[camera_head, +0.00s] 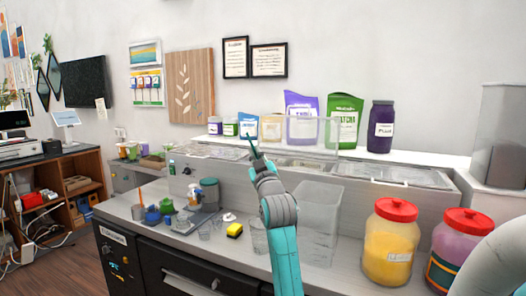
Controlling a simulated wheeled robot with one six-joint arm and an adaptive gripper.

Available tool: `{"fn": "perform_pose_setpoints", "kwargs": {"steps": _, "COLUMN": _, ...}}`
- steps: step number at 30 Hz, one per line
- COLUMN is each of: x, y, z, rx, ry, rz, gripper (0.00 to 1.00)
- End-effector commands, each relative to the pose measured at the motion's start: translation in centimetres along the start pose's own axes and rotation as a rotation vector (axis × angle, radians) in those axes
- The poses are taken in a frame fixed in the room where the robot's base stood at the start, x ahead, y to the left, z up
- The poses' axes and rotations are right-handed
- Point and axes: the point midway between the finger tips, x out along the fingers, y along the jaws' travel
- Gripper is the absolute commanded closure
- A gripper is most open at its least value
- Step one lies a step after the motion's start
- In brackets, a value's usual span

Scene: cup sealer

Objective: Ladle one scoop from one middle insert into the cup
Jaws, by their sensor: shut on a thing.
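My gripper (258,166) is over the back counter, near the metal inserts. It is small in this view and its fingers are hard to make out. A thin dark handle (250,146) stands up from it, tilted left; it looks like the ladle's, and its bowl is not visible. The middle inserts (300,163) lie just right of my gripper, partly behind a clear panel; their contents are too small to tell. A clear cup (259,238) stands on the front counter, partly behind my arm. Another clear cup (204,231) stands farther left.
A clear bin (319,215) stands right of my arm. Red-lidded jars, one yellow (390,245) and one purple (460,240), stand farther right. Bags and a purple jar (380,127) line the back shelf.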

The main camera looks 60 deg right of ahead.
Motion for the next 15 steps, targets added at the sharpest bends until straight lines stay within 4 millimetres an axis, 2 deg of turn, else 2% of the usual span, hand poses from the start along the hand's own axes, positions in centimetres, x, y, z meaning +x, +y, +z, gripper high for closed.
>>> {"fn": "perform_pose_setpoints", "kwargs": {"steps": 7, "x": -1.5, "y": -2.3, "z": -0.6, "rx": -0.099, "ry": 0.069, "rz": -0.016, "gripper": 1.0}}
{"fn": "perform_pose_setpoints", "kwargs": {"steps": 15, "x": -3.2, "y": -4.8, "z": -0.3, "rx": -0.203, "ry": 0.141, "rz": -0.033, "gripper": 1.0}}
